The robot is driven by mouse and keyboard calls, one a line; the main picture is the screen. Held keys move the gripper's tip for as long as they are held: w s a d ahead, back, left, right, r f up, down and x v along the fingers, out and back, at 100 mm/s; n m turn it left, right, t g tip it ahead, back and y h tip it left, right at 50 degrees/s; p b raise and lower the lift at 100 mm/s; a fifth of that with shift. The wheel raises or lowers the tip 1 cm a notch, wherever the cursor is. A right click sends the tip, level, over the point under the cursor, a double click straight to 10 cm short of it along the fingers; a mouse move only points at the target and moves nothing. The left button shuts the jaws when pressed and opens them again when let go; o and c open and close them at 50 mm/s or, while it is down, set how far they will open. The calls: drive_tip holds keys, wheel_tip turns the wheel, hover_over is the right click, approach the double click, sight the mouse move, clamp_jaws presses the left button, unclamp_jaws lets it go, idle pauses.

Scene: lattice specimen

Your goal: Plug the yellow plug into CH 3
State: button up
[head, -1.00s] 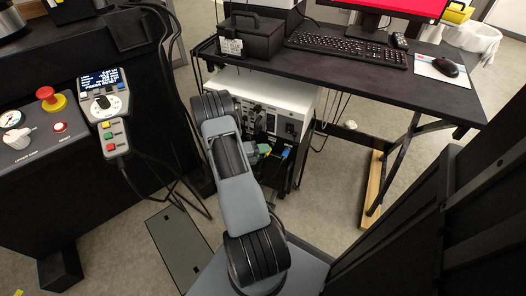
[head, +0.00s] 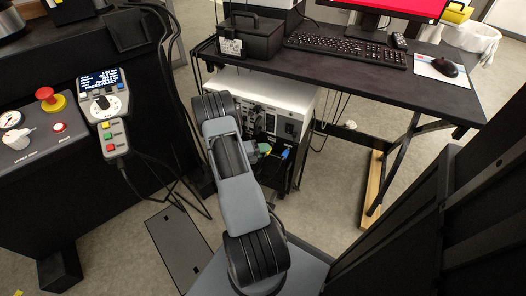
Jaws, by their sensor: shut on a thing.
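The CH labels are too small to read. My gripper (head: 263,149) is at the lower part of this panel, mostly hidden behind my grey arm. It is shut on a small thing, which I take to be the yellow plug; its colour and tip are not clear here. A blue plug (head: 285,154) shows just right of my gripper. I cannot tell whether the held plug touches a socket.
The black desk (head: 425,82) carries a keyboard (head: 345,48), a mouse (head: 445,67) and a black box (head: 250,38) above the instrument. A control console (head: 45,140) stands at left with hanging cables.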

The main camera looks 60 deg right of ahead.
drive_tip(key=shift+w+d, duration=0.1)
drive_tip(key=shift+d, duration=0.45)
drive_tip(key=shift+d+r, duration=0.1)
idle(1.0)
drive_tip(key=o, duration=0.7)
drive_tip(key=shift+c, duration=0.2)
drive_tip(key=o, duration=0.3)
drive_tip(key=shift+s, duration=0.2)
drive_tip(key=shift+w, duration=0.1)
drive_tip(key=o, duration=0.5)
drive_tip(key=shift+c, duration=0.2)
drive_tip(key=shift+w+a, duration=0.1)
drive_tip(key=shift+a, duration=0.1)
